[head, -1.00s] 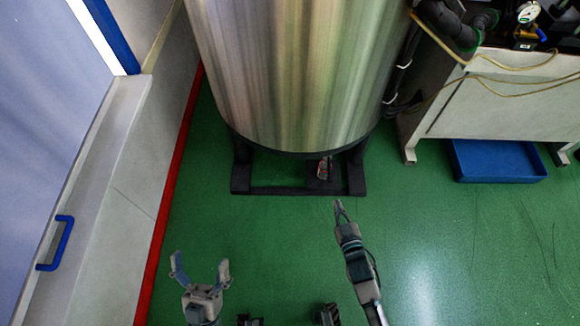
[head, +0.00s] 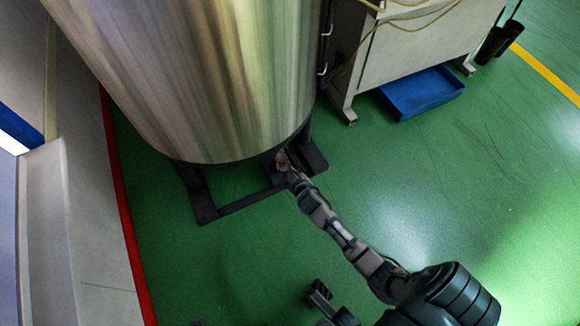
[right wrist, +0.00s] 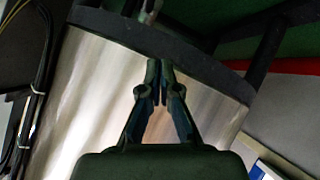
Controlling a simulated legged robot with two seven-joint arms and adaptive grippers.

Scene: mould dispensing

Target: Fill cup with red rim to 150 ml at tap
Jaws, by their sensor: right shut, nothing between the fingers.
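The large steel tank (head: 215,80) stands on a black floor frame (head: 245,202). A small reddish item (head: 282,158) shows at its lower edge in the head view, just by my right fingertips; it is too small to tell whether it is the red-rimmed cup. My right gripper (head: 286,168) reaches under the tank's edge there. In the right wrist view its fingers (right wrist: 158,78) are shut and empty in front of the steel wall. A small metallic piece (right wrist: 150,10), possibly the tap, shows beyond them at the top. No fill level shows.
A blue tray (head: 422,92) lies on the floor under a white cabinet (head: 405,45) at the upper right. A pale wall with a red floor edge (head: 128,225) runs along the left. Green floor (head: 440,180) to the right is clear.

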